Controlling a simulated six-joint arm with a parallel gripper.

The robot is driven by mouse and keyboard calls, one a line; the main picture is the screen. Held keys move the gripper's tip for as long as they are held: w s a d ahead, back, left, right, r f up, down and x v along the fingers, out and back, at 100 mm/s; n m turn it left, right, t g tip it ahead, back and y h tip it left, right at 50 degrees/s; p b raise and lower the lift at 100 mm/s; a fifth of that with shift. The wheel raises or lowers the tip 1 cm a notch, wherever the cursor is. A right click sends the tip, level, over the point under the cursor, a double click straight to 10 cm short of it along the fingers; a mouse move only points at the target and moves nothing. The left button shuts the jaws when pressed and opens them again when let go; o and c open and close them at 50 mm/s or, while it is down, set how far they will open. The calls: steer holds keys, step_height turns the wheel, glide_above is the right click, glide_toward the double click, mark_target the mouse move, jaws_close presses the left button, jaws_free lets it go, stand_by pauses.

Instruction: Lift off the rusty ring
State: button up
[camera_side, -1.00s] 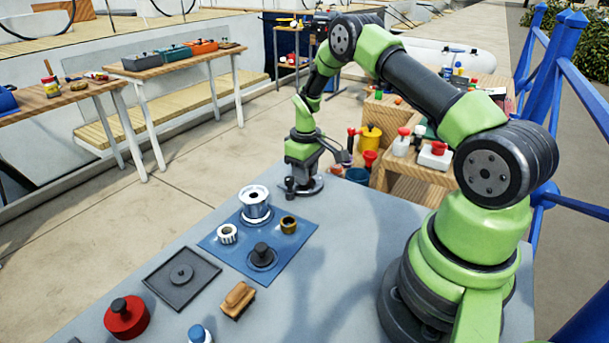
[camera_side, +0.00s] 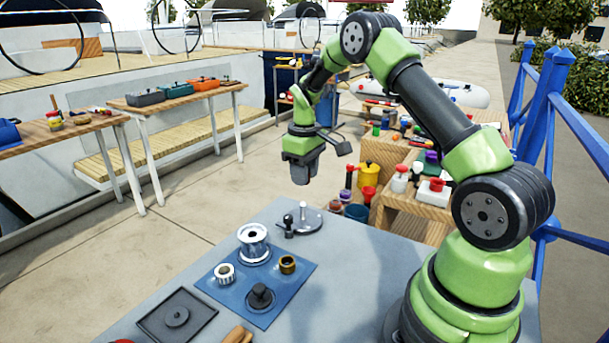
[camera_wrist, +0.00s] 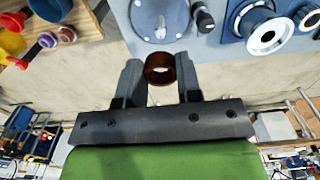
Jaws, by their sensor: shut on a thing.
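My gripper (camera_side: 301,178) is raised in the air above the far end of the grey bench. In the wrist view my gripper (camera_wrist: 160,80) is shut on a rusty brown ring (camera_wrist: 160,69), held between its fingertips. I cannot make out the ring in the side view, where the jaws hide it. A round grey base with an upright pale peg (camera_side: 303,210) stands on the bench below the gripper, and the peg is bare. The round base (camera_wrist: 160,15) also shows beyond the ring in the wrist view, and the ring is clear of it.
A small black knob (camera_side: 288,227) stands beside the base. A blue mat (camera_side: 230,294) holds a silver drum (camera_side: 253,240), a white ribbed ring (camera_side: 224,273), a brass ring (camera_side: 288,264) and a black knob. Wooden shelves (camera_side: 425,205) with pots stand to the right.

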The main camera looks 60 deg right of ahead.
steer(key=shift+r, duration=2.6)
